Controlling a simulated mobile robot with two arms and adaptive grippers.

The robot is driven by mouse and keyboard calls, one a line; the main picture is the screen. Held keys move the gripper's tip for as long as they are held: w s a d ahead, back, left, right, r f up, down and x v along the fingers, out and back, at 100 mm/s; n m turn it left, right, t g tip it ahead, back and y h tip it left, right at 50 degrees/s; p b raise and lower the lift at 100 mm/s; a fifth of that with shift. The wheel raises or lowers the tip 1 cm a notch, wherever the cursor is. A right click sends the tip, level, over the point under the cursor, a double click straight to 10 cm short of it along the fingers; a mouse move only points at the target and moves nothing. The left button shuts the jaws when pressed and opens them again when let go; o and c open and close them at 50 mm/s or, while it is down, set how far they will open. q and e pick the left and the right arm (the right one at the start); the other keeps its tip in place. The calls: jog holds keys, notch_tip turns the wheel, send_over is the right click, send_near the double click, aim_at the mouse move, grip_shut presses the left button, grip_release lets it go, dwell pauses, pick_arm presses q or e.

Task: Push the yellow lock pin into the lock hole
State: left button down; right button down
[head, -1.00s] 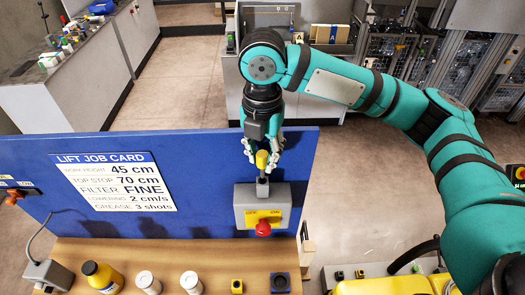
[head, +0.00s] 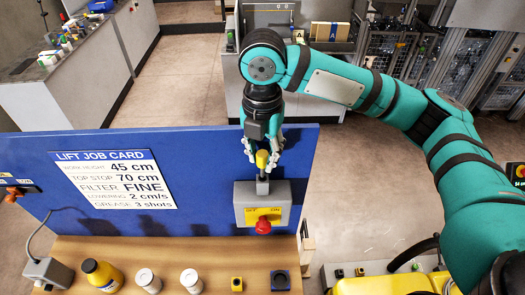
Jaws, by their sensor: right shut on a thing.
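The yellow lock pin (head: 262,158) stands upright above the grey switch box on the blue panel. My right gripper (head: 262,164) comes down from above and is shut on the pin, with a finger on either side of its yellow head. Below the head, a dark shaft (head: 262,183) reaches down to the top of the grey box (head: 284,193). The lock hole itself is hidden, so I cannot tell how deep the pin sits. My left gripper is not in view.
The box front carries a yellow plate and a red knob (head: 263,225). A job card (head: 115,180) is on the blue panel (head: 215,165).

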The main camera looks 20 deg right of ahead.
aim_at(263, 166)
jog(key=shift+f+b, duration=0.75)
jog(key=shift+f, duration=1.35)
jog(key=c, duration=1)
grip_release()
jog(key=shift+r, duration=0.25)
notch_tip(263, 166, up, 12)
jog(key=shift+f, duration=0.15)
jog(key=shift+f, duration=0.1)
